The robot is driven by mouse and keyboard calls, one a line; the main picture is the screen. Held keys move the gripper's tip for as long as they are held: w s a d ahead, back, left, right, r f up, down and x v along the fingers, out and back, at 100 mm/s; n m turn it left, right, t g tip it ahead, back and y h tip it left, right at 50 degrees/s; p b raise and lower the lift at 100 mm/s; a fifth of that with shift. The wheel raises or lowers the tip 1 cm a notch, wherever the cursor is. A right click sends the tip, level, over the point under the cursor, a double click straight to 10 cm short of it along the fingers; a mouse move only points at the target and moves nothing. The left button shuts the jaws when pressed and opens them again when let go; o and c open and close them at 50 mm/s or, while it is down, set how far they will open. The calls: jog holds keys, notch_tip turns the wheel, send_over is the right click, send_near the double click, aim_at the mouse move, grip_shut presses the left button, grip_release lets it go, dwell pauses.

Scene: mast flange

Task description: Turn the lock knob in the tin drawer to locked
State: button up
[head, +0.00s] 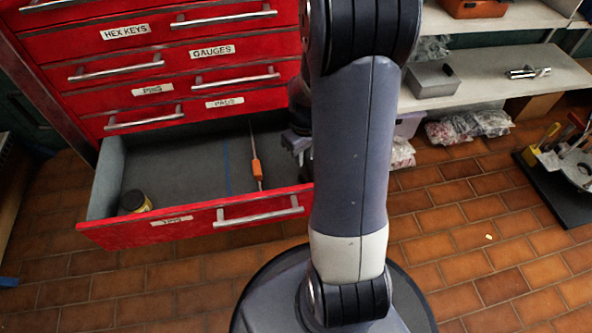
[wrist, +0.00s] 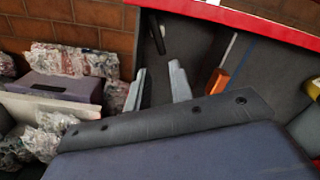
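The open drawer (head: 230,212) is the lowest one showing in the red cabinet, with a grey inside and a label too small to read surely. It also shows in the wrist view (wrist: 285,28). My gripper (head: 297,142) is at the drawer's right end, partly hidden by my arm. In the wrist view my gripper (wrist: 158,88) has two grey fingers apart with nothing between them. A dark elongated piece (wrist: 156,34) lies beyond the fingers; I cannot tell if it is the lock knob. No knob shows clearly in the head view, where my arm covers the drawer's right end.
In the drawer are an orange-handled tool (head: 257,170) and a dark jar with a yellowish rim (head: 135,202). Right of the cabinet, a shelf (head: 500,78) bears a grey box (head: 433,79), with plastic bags (head: 470,126) below.

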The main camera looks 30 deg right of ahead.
aim_at(303, 178)
notch_tip(303, 178, down, 10)
jog(key=b, duration=0.4)
jog(key=shift+r, duration=0.1)
jog(key=shift+c, duration=0.5)
grip_shut()
